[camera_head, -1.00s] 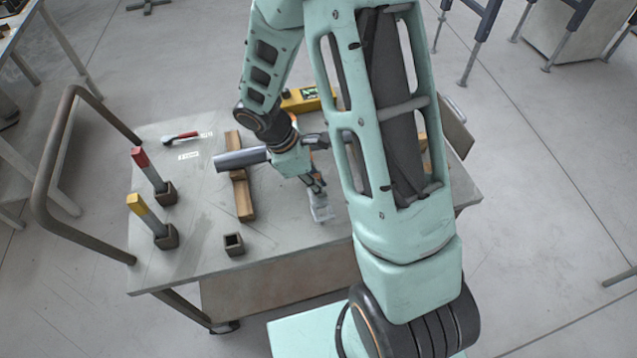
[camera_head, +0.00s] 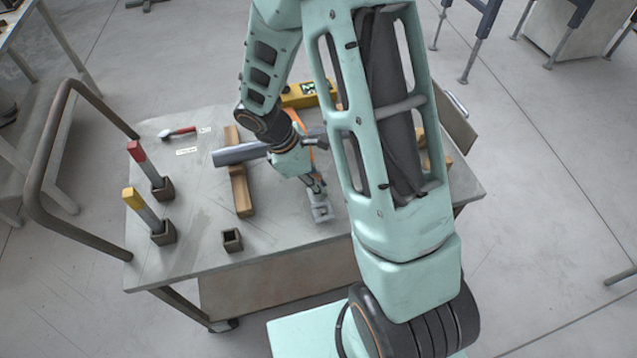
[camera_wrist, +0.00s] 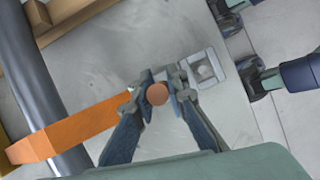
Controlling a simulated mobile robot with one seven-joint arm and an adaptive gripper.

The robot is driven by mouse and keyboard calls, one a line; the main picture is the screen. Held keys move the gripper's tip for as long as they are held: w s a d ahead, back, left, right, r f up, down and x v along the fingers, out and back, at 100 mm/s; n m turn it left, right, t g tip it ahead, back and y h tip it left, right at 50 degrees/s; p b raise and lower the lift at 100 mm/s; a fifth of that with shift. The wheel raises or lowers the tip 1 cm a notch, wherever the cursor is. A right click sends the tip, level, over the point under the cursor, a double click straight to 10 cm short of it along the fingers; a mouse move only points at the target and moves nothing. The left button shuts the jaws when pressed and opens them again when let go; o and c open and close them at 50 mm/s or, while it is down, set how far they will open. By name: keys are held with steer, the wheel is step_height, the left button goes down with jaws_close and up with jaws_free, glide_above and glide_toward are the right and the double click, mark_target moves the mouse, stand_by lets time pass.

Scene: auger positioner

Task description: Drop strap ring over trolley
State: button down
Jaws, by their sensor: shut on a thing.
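My gripper (camera_wrist: 158,92) is shut on a small reddish-brown round piece (camera_wrist: 157,94), seen end-on between the fingertips in the wrist view. An orange strap (camera_wrist: 80,126) runs from around a dark grey pipe (camera_wrist: 40,85) to the left fingertip, where a finger hides its end. I cannot tell whether the round piece belongs to the strap's ring. A light grey square block with a round raised middle (camera_wrist: 205,68), perhaps the trolley, lies just beyond and right of the fingertips. In the head view this block (camera_head: 321,211) is just below my gripper (camera_head: 317,190).
The pipe (camera_head: 240,153) lies across wooden blocks (camera_head: 241,195) on the grey table (camera_head: 200,225). Red (camera_head: 145,160) and yellow (camera_head: 143,207) topped posts stand in holders at left, near an empty square holder (camera_head: 232,240). A yellow level (camera_head: 300,96) lies behind.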

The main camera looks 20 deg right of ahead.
steer(key=shift+f+b, duration=1.1)
steer(key=shift+f, duration=0.3)
steer(key=c, duration=1.8)
jaws_free()
steer(key=shift+r, duration=0.1)
steer(key=v, duration=1.2)
steer(key=shift+d, duration=0.1)
